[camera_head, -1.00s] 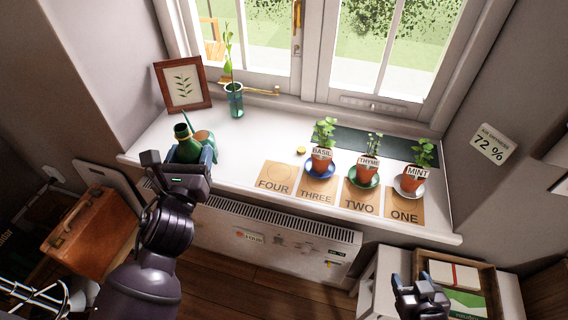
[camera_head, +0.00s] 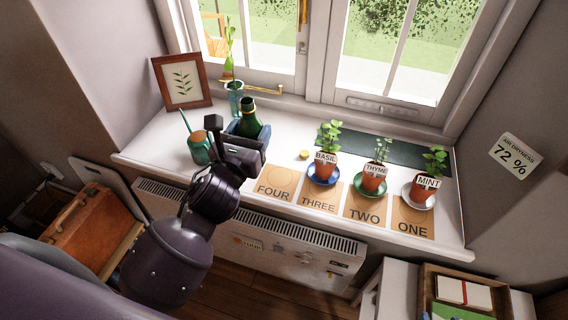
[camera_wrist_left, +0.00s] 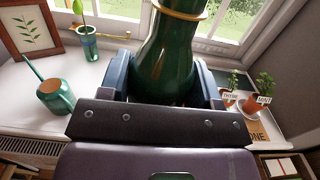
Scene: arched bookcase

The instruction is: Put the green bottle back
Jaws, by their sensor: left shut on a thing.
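My left gripper (camera_head: 247,135) is shut around the green bottle (camera_head: 249,119), which is upright over the left part of the white windowsill. In the left wrist view the bottle (camera_wrist_left: 168,60) stands between the blue fingers (camera_wrist_left: 165,88), with a gold band at its neck. Its base is hidden by the gripper, so I cannot tell whether it touches the sill. A green watering can (camera_head: 200,150) stands to the left of the gripper. My right gripper is out of view.
Potted basil (camera_head: 323,167), thyme (camera_head: 374,177) and mint (camera_head: 421,190) stand on numbered cards to the right. The card marked FOUR (camera_head: 277,184) is bare. A glass vase (camera_head: 235,98) is behind the bottle, a framed picture (camera_head: 183,80) at the left.

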